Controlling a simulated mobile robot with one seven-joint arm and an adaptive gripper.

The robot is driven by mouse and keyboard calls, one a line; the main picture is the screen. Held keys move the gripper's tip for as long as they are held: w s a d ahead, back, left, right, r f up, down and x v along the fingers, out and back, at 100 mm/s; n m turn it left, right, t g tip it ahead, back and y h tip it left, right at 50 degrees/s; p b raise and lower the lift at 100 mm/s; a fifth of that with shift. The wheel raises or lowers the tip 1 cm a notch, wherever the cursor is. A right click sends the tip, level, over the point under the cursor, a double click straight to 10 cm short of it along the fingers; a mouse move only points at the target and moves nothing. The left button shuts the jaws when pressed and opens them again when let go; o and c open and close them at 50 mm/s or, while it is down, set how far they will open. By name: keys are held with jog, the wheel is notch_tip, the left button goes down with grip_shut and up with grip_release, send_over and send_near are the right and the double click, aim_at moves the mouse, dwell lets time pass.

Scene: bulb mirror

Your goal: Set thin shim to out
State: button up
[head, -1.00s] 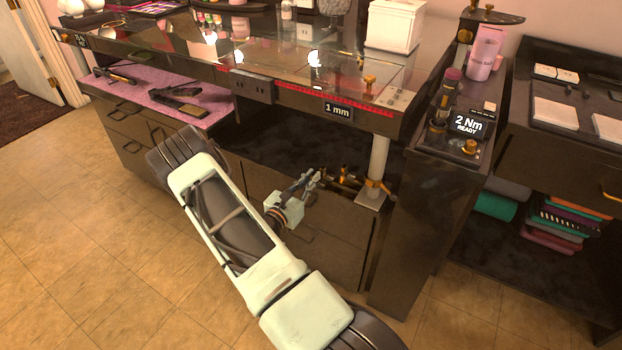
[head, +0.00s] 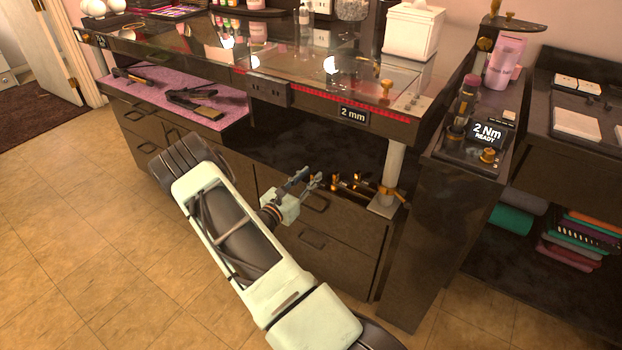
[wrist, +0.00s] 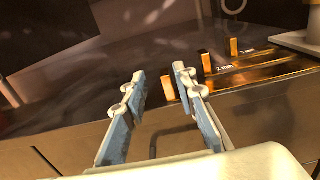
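Brass shim bars with upright tabs lie on the shelf under the glass counter, in the head view (head: 352,184) and the wrist view (wrist: 262,75). One bar carries a "2 mm" label; a farther label is too small to read. I cannot tell for sure which bar is the thin shim. The counter display (head: 352,116) reads "2 mm".
The glass counter (head: 330,75) is above my gripper, and drawer fronts (head: 318,245) are below. A "2 Nm READY" display (head: 487,132) sits on the cabinet at right.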

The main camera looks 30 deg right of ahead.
jog(key=shift+s, duration=0.1)
jog(key=v, duration=1.2)
jog(key=shift+r, duration=0.1)
